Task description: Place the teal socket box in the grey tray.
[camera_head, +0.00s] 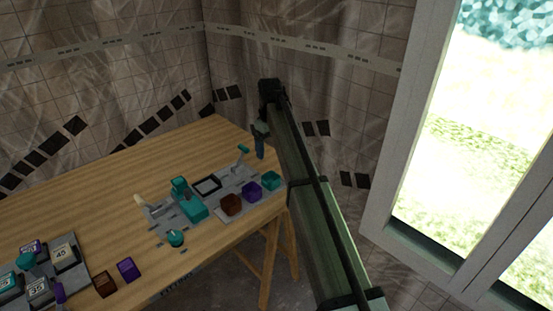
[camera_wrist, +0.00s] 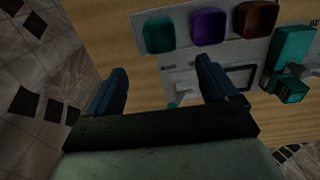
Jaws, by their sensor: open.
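A teal open-topped box (camera_head: 271,180), which looks like the socket box, sits at the right end of a grey tray-like strip (camera_head: 224,216) in the head view. Purple and brown boxes sit beside it on the strip. The teal box also shows at the top of the wrist view (camera_wrist: 158,35). My gripper (camera_head: 259,152) is in the air behind the teal box, near the table's far right corner. Its two blue fingers (camera_wrist: 160,66) are spread with nothing between them. The teal box lies just beyond the fingertips in the wrist view, apart from them.
A grey panel with a teal lever block (camera_head: 192,204) and a dark frame (camera_head: 207,186) adjoins the strip. A round teal knob (camera_head: 176,238) is at its front. Brown (camera_head: 104,284) and purple (camera_head: 127,269) boxes lie near numbered blocks at left. The table's back left is clear.

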